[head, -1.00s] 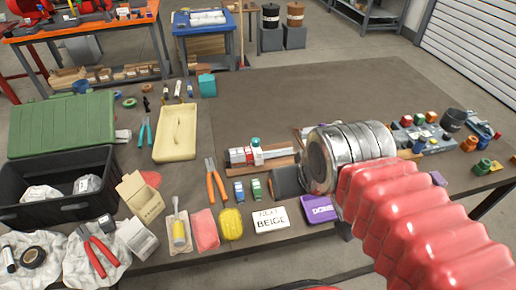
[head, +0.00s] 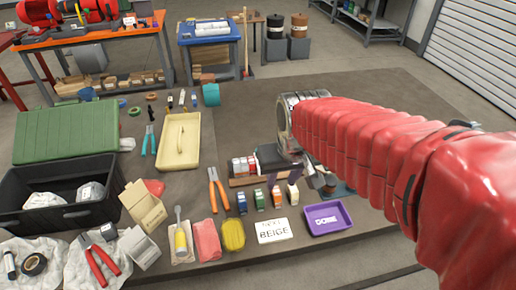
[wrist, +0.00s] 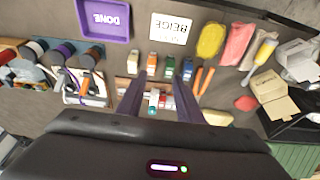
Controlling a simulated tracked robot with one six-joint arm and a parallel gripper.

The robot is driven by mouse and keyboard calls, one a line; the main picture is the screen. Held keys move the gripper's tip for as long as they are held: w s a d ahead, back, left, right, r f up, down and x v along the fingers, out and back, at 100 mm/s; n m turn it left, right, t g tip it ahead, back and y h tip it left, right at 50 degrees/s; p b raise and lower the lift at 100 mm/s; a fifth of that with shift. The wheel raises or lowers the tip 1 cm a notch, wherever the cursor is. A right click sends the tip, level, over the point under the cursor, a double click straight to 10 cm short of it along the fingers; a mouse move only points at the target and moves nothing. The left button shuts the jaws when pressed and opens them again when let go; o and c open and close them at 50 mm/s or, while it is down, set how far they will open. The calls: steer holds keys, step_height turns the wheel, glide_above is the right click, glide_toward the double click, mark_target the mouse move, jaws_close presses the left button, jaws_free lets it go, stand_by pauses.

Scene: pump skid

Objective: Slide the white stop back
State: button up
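The white stop (wrist: 154,96) shows as a small upright white piece in the wrist view, with a teal knob near it. It stands in the gap between the two dark fingers of my gripper (wrist: 157,88), which are open and apart from each other. I cannot tell whether either finger touches it. Red and white blocks (wrist: 168,102) sit right beside the stop; they also show on the wooden rail in the head view (head: 243,166). In the head view my arm and wrist hide the stop and most of the rail.
Several small coloured bottles (head: 260,199) stand in a row in front of the rail. A BEIGE card (head: 273,230) and a purple DONE tray (head: 327,218) lie nearer the front edge. Orange-handled pliers (head: 218,189) lie left.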

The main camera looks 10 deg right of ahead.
steer(key=w+t, duration=0.1)
steer(key=w, duration=1.3)
steer(key=x, duration=1.3)
steer(key=shift+w+f, duration=0.25)
steer(key=shift+f, duration=0.05)
steer(key=shift+c, duration=0.4)
jaws_close()
